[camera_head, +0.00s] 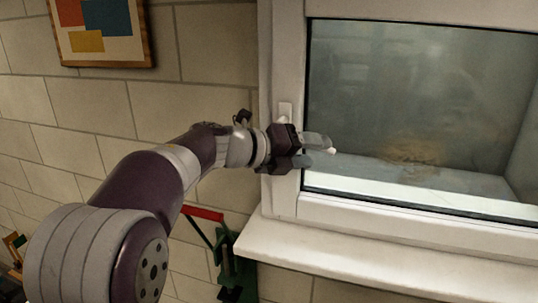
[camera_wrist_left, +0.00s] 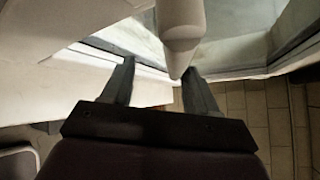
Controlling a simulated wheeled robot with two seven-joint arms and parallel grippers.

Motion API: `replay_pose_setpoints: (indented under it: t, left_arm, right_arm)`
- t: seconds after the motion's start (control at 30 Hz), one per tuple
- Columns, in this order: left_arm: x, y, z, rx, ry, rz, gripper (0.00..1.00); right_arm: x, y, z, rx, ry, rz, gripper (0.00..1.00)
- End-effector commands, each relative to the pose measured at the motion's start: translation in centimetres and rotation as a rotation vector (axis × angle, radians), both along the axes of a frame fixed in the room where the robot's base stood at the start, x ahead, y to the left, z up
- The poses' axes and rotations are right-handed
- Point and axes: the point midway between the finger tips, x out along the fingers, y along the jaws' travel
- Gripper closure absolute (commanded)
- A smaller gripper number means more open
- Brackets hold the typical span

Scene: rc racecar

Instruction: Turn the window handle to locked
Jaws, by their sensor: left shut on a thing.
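The white window handle is mostly hidden behind my left gripper in the head view; its white base plate (camera_head: 286,110) shows on the left side of the window frame. A small pale tip shows at the fingertips. In the left wrist view the handle (camera_wrist_left: 180,35) is a rounded white bar coming down from the top, its tapered end close against the right finger. My left gripper (camera_head: 318,148) is at the frame's left side, its fingers pointing right, shut on the handle. It also shows in the left wrist view (camera_wrist_left: 160,66). The handle's exact angle is hard to tell. My right gripper is out of view.
The window pane (camera_head: 400,110) sits in a white frame (camera_head: 283,50) above a white sill (camera_head: 370,258). A framed picture (camera_head: 103,30) hangs on the block wall at the upper left. A green and red object (camera_head: 228,262) stands below the sill.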

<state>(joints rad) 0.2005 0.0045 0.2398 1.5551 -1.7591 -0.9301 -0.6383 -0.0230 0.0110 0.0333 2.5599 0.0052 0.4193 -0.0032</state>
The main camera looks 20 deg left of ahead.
Motion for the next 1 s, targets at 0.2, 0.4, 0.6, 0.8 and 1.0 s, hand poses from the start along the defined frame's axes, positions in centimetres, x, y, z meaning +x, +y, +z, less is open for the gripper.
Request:
replay_pose_setpoints:
  t: [0.2, 0.4, 0.6, 0.8, 1.0]
  left_arm:
    - [-1.3, 1.8, -0.3, 0.002, 0.009, 0.009, 0.58]
    - [-2.7, 3.1, 0.3, 0.001, 0.005, 0.007, 0.58]
    - [-4.1, 4.3, 0.8, 0.000, 0.001, 0.007, 0.58]
    - [-5.4, 5.7, 1.2, 0.000, -0.001, 0.005, 0.58]
    - [-6.7, 7.0, 1.4, 0.000, -0.001, 0.005, 0.58]
  right_arm:
    - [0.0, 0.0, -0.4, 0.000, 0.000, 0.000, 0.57]
    - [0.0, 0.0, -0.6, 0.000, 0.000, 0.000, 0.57]
    - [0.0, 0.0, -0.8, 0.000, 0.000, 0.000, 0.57]
    - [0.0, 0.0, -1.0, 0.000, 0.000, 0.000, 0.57]
    - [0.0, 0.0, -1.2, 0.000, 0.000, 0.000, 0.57]
